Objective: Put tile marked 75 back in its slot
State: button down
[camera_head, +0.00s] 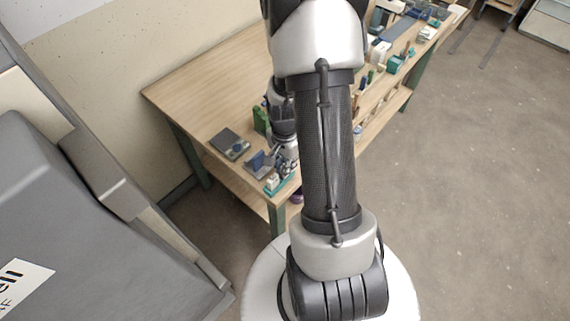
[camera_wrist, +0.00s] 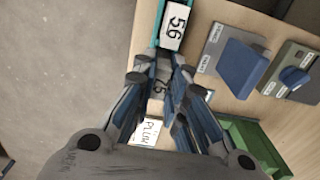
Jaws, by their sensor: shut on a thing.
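My gripper (camera_wrist: 164,74) is shut on a dark tile marked 75 (camera_wrist: 161,88), which shows between the fingers in the wrist view. The fingers hide most of this tile. A white tile marked 56 (camera_wrist: 173,27) stands just beyond the fingertips, at a teal rack (camera_wrist: 160,12). I cannot tell whether the held tile is in a slot or above it. In the head view my gripper (camera_head: 287,150) is low over the near corner of the table, at the teal rack (camera_head: 279,186).
A white label reading PLUM (camera_wrist: 151,131) lies beside the fingers. A blue block on a grey plate (camera_wrist: 212,48), a green unit with a blue knob (camera_wrist: 293,75) and a green tray (camera_wrist: 262,150) are to the right. The wooden table (camera_head: 205,80) is bare at its back left.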

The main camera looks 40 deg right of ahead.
jog(key=shift+f, duration=0.3)
dwell(0.6)
jog(key=c, duration=1.5)
grip_release()
jog(key=shift+c, duration=0.2)
jog(key=shift+r, duration=0.15)
notch_tip(320, 180, up, 7)
jog(key=p, duration=0.5)
jog(key=shift+a, duration=0.1)
